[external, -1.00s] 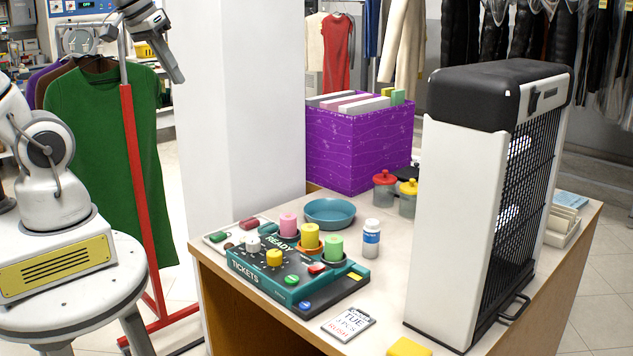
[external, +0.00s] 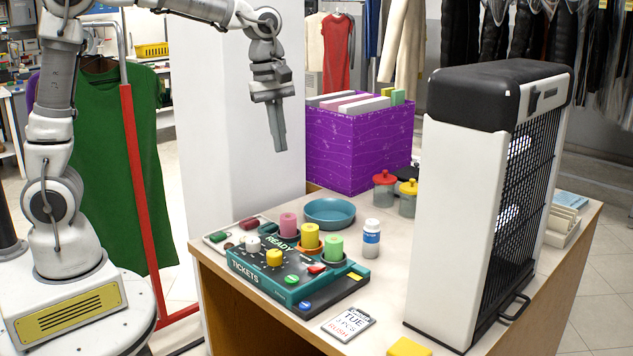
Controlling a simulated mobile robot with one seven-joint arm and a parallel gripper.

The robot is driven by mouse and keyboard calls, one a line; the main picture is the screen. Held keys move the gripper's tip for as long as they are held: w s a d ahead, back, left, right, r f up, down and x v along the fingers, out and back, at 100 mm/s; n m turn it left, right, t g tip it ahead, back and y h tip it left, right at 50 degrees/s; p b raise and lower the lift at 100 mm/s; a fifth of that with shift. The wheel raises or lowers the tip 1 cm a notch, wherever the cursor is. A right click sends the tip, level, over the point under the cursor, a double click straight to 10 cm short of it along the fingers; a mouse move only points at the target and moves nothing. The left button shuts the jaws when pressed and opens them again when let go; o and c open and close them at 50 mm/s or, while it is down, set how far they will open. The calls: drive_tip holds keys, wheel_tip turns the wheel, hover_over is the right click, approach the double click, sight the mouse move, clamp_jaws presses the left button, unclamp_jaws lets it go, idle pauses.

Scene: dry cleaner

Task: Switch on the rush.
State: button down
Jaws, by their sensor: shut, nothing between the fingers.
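A teal ticket box (external: 262,282) marked "READY" and "TICKETS" sits at the front left of the table. Its dark top carries a white knob (external: 252,243), a yellow knob (external: 273,257), a red rocker-like switch (external: 316,268), a green button (external: 291,280) and a blue button (external: 305,305). No control reads clearly as "rush", and I cannot tell the red switch's position. A card (external: 348,323) reading "TUE 3 PCS RUSH" lies in front of the box. My gripper (external: 281,148) is shut and empty, pointing down, well above the box and touching nothing.
Pink (external: 288,225), yellow (external: 310,236) and green (external: 335,246) cylinders stand along the box's back edge. A blue bowl (external: 330,212), white bottle (external: 371,240) and purple file box (external: 355,150) are behind. A tall white-and-black unit (external: 462,210) stands right. A white pillar (external: 225,120) rises behind the arm.

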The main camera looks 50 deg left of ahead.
sight(312, 268)
drive_tip(key=w+d+f+n+g+y, duration=0.1)
drive_tip(key=w+d+f+n+g, duration=0.1)
drive_tip(key=d+f+n, duration=0.3)
drive_tip(key=w+d+f, duration=0.1)
drive_tip(key=d+f, duration=0.2)
drive_tip(key=f, duration=0.2)
drive_tip(key=shift+d+f+b, duration=0.15)
drive_tip(key=shift+d+b, duration=0.05)
drive_tip(key=shift+b, duration=0.15)
drive_tip(key=shift+w, duration=0.1)
drive_tip(key=f+b, duration=0.1)
drive_tip(key=f, duration=0.3)
drive_tip(key=s+f, duration=0.1)
drive_tip(key=f, duration=0.4)
drive_tip(key=f+b, duration=0.1)
drive_tip(key=f, duration=0.3)
drive_tip(key=shift+s+f+b, duration=0.25)
drive_tip(key=shift+s+b, duration=0.05)
drive_tip(key=shift+s, duration=0.05)
drive_tip(key=shift+f, duration=0.2)
drive_tip(key=shift+s+a+f, duration=0.1)
drive_tip(key=shift+s+f, duration=0.1)
drive_tip(key=shift+f, duration=0.15)
drive_tip(key=shift+w, duration=0.1)
